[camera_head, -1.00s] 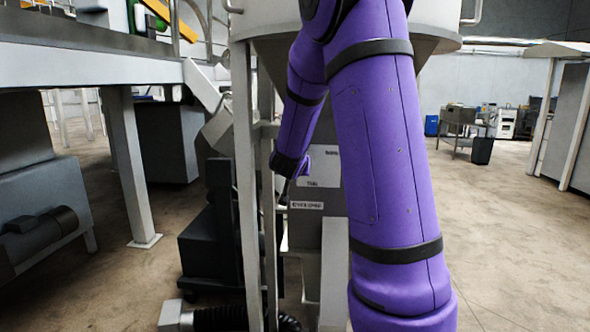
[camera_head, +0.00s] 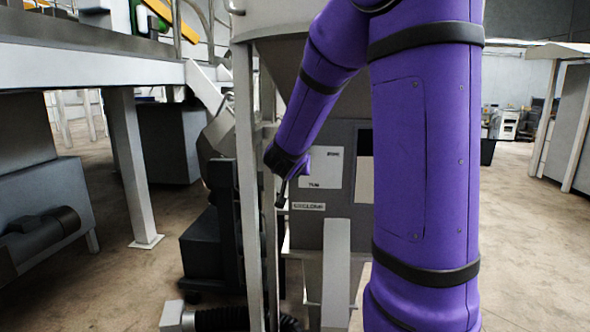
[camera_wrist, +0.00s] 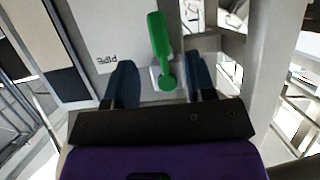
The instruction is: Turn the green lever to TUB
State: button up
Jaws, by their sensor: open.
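The green lever (camera_wrist: 158,45) shows in the wrist view, with its round pivot end (camera_wrist: 167,82) low and its handle pointing up the picture. My gripper (camera_wrist: 161,72) is open, with one dark blue finger on each side of the lever's lower part; I see gaps between the fingers and the lever. In the head view my gripper (camera_head: 283,190) is at the left edge of a white label plate (camera_head: 325,168) with TUB at its bottom and a small word at its upper right. The PIPE label (camera_wrist: 106,60) is left of the lever in the wrist view. The lever is hidden in the head view.
The plate is on a grey machine box (camera_head: 345,210) under a large hopper (camera_head: 275,58). An upright post (camera_head: 245,180) stands just left of my gripper. A raised platform (camera_head: 90,70) is at the left. Floor is clear at the right.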

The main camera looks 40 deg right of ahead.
jog(key=shift+v, duration=1.6)
